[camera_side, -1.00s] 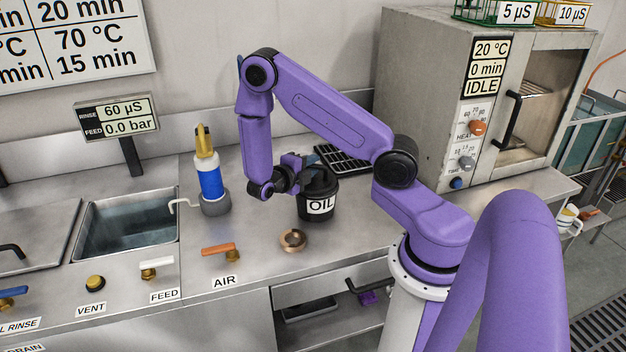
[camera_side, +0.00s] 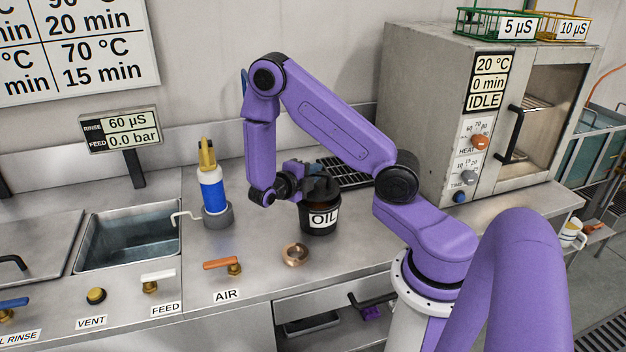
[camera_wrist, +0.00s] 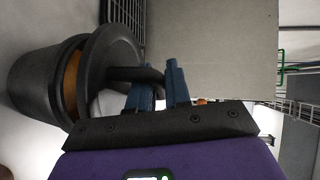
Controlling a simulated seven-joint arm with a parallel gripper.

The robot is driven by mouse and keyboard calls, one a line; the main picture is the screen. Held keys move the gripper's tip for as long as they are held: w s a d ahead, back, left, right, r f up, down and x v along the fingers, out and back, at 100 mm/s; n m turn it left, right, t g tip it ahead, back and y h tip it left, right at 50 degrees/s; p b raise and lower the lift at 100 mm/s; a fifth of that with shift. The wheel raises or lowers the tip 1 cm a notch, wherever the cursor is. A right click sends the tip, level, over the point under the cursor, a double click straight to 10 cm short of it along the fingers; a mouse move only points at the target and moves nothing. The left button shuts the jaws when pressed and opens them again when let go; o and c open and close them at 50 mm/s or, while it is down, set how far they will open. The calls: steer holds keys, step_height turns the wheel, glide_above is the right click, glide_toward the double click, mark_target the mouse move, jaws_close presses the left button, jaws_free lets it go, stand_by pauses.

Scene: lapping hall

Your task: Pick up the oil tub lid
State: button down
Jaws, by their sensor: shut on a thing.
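The black oil tub (camera_side: 319,222) with its white OIL label stands on the steel counter. Its dark lid (camera_side: 322,187) is a little above the rim, with a narrow brownish gap between them. In the wrist view the tub (camera_wrist: 36,85) lies sideways at the left, and an orange-brown band shows between it and the lid (camera_wrist: 105,55). My gripper (camera_side: 304,172) is at the top of the tub. In the wrist view its blue fingers (camera_wrist: 158,84) are shut on the lid's black handle (camera_wrist: 130,74). The fingers partly hide the lid in the side view.
A copper-coloured ring (camera_side: 295,254) lies in front of the tub. A blue bottle (camera_side: 212,193) in a grey holder stands to the left, beside the sink (camera_side: 130,233). A black grid tray (camera_side: 350,170) lies behind. The grey oven (camera_side: 425,110) stands at the right.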

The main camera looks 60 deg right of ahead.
steer(key=shift+s+a+r, duration=3.5)
steer(key=shift+s+r, duration=1.9)
steer(key=shift+s, duration=0.5)
steer(key=shift+g+h, duration=0.4)
steer(key=w+d+f, duration=0.1)
steer(key=w+d, duration=0.1)
steer(key=w, duration=0.1)
steer(key=w+d+f, duration=0.2)
steer(key=w, duration=0.2)
steer(key=w+d+f, duration=0.2)
steer(key=w+d, duration=0.1)
steer(key=w, duration=0.1)
steer(key=shift+w+f, duration=0.15)
steer(key=shift+d+f, duration=0.15)
steer(key=shift+f, duration=3.3)
steer(key=shift+f, duration=0.6)
steer(key=c, duration=1)
jaws_free()
